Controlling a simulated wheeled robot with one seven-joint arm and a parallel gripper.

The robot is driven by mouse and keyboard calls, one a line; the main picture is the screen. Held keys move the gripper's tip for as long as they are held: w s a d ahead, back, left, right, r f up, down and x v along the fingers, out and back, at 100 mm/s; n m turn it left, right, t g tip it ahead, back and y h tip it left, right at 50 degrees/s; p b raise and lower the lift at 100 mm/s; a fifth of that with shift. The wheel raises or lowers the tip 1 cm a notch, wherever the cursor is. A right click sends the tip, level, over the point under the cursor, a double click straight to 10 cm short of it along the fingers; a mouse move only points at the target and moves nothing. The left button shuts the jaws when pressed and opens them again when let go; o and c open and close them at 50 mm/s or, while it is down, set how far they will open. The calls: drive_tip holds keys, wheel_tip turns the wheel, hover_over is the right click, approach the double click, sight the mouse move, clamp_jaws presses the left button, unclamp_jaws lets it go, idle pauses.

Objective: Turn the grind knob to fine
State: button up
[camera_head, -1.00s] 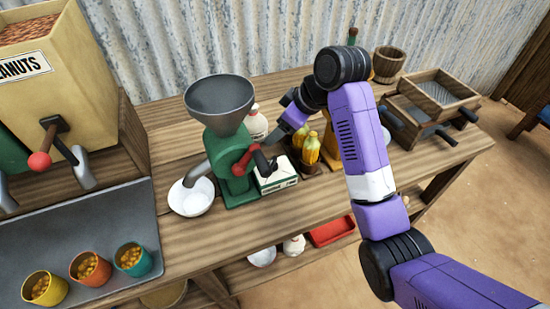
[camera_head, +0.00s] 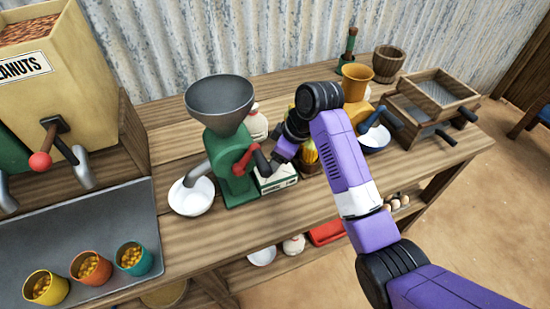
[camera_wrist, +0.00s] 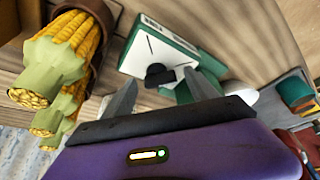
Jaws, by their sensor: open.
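The green grinder (camera_head: 238,183) stands on the wooden counter, with a grey funnel hopper (camera_head: 220,97) on top and a red crank (camera_head: 244,158) on its right side. My gripper (camera_head: 274,163) is just right of the grinder, by the crank and above a white and green box-like piece (camera_head: 277,182). In the wrist view, a small black knob-like piece (camera_wrist: 158,75) shows between the open fingertips, in front of a white face with dark lines (camera_wrist: 152,50). I cannot tell whether the fingers touch it or whether it is the grind knob.
Corn cobs (camera_wrist: 60,60) in a brown holder stand close to my gripper. A white bowl (camera_head: 191,197) sits under the grinder's spout. A yellow mill (camera_head: 357,80), a blue-rimmed bowl (camera_head: 376,137) and a wooden tray (camera_head: 440,93) are right.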

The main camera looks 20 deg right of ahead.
drive_tip(key=c, duration=1.4)
drive_tip(key=shift+o, duration=0.2)
drive_tip(key=shift+n, duration=0.3)
drive_tip(key=n, duration=0.1)
drive_tip(key=n+g, duration=0.1)
drive_tip(key=n, duration=0.1)
drive_tip(key=shift+w+d+n+y+p, duration=0.2)
drive_tip(key=shift+n+y+p, duration=0.1)
drive_tip(key=shift+y+p, duration=0.1)
drive_tip(key=n+g+b, duration=0.1)
drive_tip(key=n+g, duration=0.1)
drive_tip(key=n, duration=0.2)
drive_tip(key=shift+w+b, duration=0.15)
drive_tip(key=shift+b, duration=0.15)
drive_tip(key=n+g+b, duration=0.1)
drive_tip(key=n, duration=0.1)
drive_tip(key=n+b, duration=0.1)
drive_tip(key=n, duration=0.2)
drive_tip(key=shift+w+d+g, duration=0.1)
drive_tip(key=shift+w+g, duration=0.1)
drive_tip(key=shift+g, duration=0.2)
drive_tip(key=n, duration=0.2)
drive_tip(key=n+g+b, duration=0.1)
drive_tip(key=n, duration=0.1)
drive_tip(key=shift+w+n+g+h, duration=0.15)
drive_tip(key=shift+n+g+h, duration=0.15)
drive_tip(key=shift+h, duration=0.1)
